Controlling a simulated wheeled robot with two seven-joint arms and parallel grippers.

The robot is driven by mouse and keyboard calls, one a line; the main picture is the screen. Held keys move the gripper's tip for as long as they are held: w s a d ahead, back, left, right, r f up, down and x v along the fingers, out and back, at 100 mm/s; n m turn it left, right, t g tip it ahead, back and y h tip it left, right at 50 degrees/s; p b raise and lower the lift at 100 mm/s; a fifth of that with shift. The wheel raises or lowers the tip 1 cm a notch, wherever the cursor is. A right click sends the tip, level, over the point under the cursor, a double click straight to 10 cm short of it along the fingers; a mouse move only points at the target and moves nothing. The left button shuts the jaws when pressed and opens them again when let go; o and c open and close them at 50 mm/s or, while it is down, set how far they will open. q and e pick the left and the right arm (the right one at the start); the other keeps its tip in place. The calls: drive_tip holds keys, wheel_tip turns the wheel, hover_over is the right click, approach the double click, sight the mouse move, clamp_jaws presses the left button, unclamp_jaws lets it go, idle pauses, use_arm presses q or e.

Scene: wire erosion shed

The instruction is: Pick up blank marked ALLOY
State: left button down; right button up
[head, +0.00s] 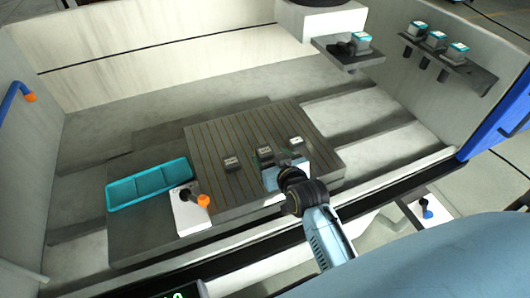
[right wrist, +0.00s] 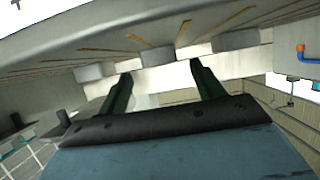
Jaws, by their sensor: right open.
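Three small grey blanks with pale marked tops stand in a slanting row on the slotted plate (head: 215,190): a left blank (head: 232,163), a middle blank (head: 264,152) and a right blank (head: 296,141). The lettering is too small to read, so I cannot tell which says ALLOY. My right gripper (head: 273,161) is open, low over the plate at the near side of the middle blank. In the right wrist view the middle blank (right wrist: 158,58) appears between and beyond the two green fingertips (right wrist: 160,73), with the other blanks to either side. My left gripper is out of view.
A teal divided tray (head: 150,184) lies left of the plate. A white block with an orange-tipped lever (head: 203,201) stands at the plate's near left. Wall shelves (head: 452,68) at the upper right hold several teal-topped pieces. The plate's far side is clear.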

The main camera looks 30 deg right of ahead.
sight(266, 152)
drive_tip(key=x, duration=0.3)
drive_tip(key=shift+w+f, duration=0.1)
drive_tip(key=shift+w, duration=0.15)
drive_tip(key=c, duration=1.3)
